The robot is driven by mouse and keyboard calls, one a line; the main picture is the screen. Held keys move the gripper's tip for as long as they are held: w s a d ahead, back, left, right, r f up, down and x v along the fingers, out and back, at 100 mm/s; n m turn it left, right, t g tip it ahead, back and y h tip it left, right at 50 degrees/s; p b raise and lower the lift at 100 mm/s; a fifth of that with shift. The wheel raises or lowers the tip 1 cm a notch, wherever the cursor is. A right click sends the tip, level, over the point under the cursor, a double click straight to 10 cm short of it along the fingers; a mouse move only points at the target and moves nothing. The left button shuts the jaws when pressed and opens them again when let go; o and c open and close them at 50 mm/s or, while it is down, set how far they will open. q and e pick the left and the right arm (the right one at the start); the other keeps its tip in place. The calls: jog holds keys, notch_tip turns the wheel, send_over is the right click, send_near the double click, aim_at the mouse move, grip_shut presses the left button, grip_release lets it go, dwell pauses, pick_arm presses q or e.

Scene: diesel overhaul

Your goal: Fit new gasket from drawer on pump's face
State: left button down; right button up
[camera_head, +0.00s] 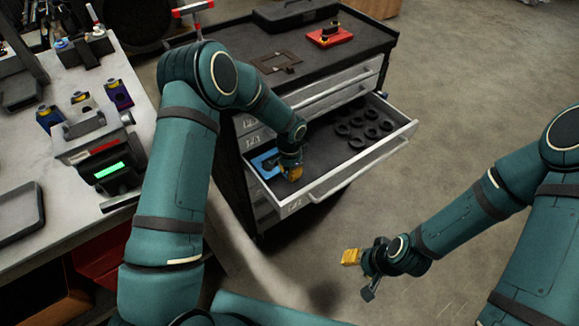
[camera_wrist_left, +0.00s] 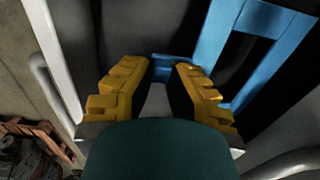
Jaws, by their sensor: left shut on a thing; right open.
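The blue gasket (camera_head: 264,162), a flat frame with an opening, lies in the left part of the open drawer (camera_head: 340,182). It fills the upper right of the left wrist view (camera_wrist_left: 207,45). My left gripper (camera_head: 291,172) reaches down into the drawer and is shut on the gasket's edge. In the left wrist view, a blue part shows between its yellow fingers (camera_wrist_left: 165,85); the grip itself is partly hidden. My right gripper (camera_head: 357,273) is open and empty, above the floor in front of the cabinet. I cannot pick out the pump with certainty.
Several black rings (camera_head: 362,128) lie in the same drawer. On the cabinet top are a brown frame (camera_head: 278,63), a red holder (camera_head: 330,36) and a dark case (camera_head: 295,14). A workbench (camera_head: 50,155) with a green-lit device (camera_head: 108,170) stands left.

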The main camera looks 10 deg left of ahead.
pick_arm(q)
jog(key=s+a+r+n, duration=0.3)
jog(key=s+r+n, duration=0.5)
jog(key=s, duration=0.5)
notch_tip(320, 180, up, 2)
jog(key=shift+s+a+r, duration=0.25)
jog(key=shift+s+a, duration=0.05)
jog(key=shift+s, duration=0.1)
jog(key=shift+a, duration=0.1)
